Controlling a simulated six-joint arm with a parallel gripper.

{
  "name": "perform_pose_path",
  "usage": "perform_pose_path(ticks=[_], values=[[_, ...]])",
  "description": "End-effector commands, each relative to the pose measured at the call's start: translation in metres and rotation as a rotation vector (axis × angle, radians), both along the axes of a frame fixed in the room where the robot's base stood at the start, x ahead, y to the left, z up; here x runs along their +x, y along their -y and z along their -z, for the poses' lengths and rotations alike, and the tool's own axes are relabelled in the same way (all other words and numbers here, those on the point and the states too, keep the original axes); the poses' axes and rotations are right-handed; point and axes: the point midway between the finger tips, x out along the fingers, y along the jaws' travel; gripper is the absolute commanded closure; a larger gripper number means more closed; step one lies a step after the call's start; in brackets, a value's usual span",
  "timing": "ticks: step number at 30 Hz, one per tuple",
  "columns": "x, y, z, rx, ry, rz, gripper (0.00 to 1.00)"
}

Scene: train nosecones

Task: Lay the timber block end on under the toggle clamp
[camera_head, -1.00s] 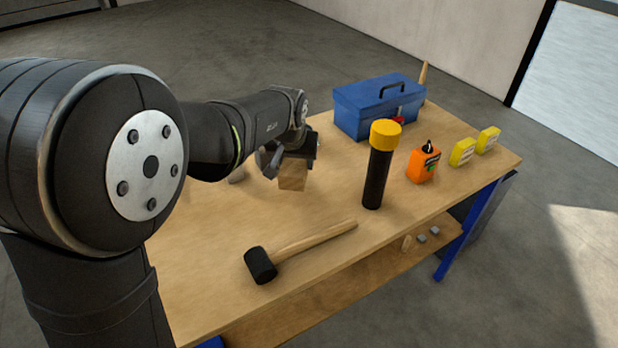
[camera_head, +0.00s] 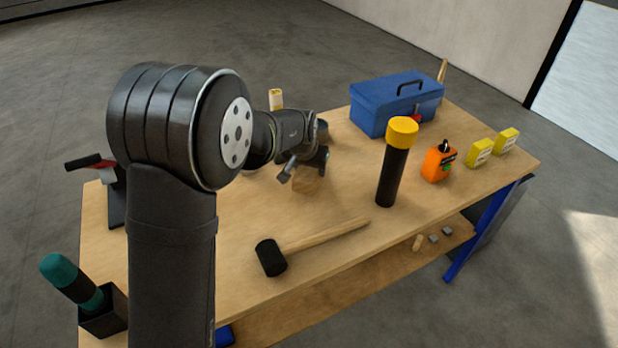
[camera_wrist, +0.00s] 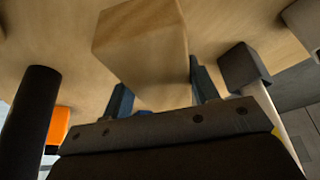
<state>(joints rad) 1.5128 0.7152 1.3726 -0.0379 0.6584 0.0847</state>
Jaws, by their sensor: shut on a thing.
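The timber block (camera_head: 308,181) is a plain light-wood piece held in my gripper (camera_head: 306,167) over the middle of the bench. In the wrist view the block (camera_wrist: 145,45) sits between the two fingers (camera_wrist: 162,95), its far part sticking out beyond them. My gripper is shut on it. Whether the block touches the bench is hard to tell.
A mallet (camera_head: 271,257) lies in front of the block. A yellow-topped black cylinder (camera_head: 391,175) stands to its right. A teal-handled tool (camera_head: 72,280) stands front left.

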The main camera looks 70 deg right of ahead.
Motion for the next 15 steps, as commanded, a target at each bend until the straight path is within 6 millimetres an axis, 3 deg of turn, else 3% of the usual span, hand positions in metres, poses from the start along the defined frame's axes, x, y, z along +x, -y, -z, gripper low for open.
perform_pose_path(ticks=[5,10,15], values=[[0.003,0.001,0.011,0.002,0.000,0.001,0.79],[0.003,0.001,0.036,0.001,0.000,0.001,0.79],[0.003,0.002,0.041,-0.001,0.000,0.001,0.79]])
